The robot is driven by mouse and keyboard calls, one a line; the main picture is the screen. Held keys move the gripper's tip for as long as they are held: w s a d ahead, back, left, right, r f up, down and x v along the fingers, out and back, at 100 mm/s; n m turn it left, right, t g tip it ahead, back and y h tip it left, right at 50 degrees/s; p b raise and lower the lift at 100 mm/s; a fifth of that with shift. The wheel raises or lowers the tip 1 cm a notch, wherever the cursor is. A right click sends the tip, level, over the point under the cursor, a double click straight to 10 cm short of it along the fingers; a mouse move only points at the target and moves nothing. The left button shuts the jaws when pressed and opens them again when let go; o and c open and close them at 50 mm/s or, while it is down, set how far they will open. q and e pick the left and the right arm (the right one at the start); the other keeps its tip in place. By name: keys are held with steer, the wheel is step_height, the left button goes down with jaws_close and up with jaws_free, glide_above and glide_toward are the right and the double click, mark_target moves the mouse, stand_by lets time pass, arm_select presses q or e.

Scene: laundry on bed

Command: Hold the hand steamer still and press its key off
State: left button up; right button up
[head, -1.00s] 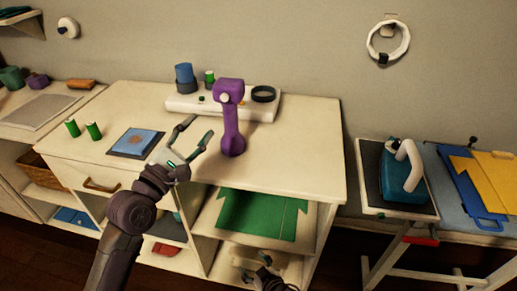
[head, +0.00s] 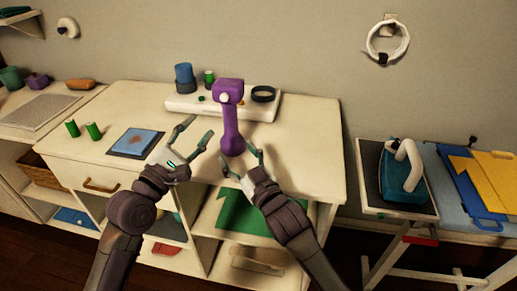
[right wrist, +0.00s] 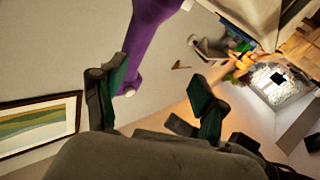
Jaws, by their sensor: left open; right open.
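The purple hand steamer (head: 230,120) stands upright on the cabinet top, with a round pale key (head: 224,98) on its head. My left gripper (head: 194,131) is open and empty, to the left of the steamer and apart from it. My right gripper (head: 241,161) is open, low at the front right of the steamer's base, with its fingers near the handle. In the right wrist view the steamer (right wrist: 146,35) rises beside one open finger; whether they touch I cannot tell. Nothing is between the right fingertips that I can make out.
A white tray (head: 185,103) with a blue cup (head: 184,75), a green cylinder and a black ring (head: 263,93) stands behind the steamer. A teal iron (head: 403,181) stands on the right board.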

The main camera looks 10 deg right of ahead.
steer(key=m+g, duration=0.1)
steer(key=m, duration=0.1)
glide_toward(234, 126)
steer(key=shift+s+d+h, duration=0.25)
steer(key=shift+s+h, duration=0.05)
steer(key=shift+s, duration=0.25)
steer(key=shift+s+d+r+g, duration=0.1)
steer(key=shift+d+r+g, duration=0.15)
steer(key=shift+g, duration=0.05)
steer(key=x, duration=1.3)
steer(key=shift+w+a+r, duration=0.2)
steer(key=shift+a, duration=0.15)
jaws_close()
arm_select(q)
jaws_close()
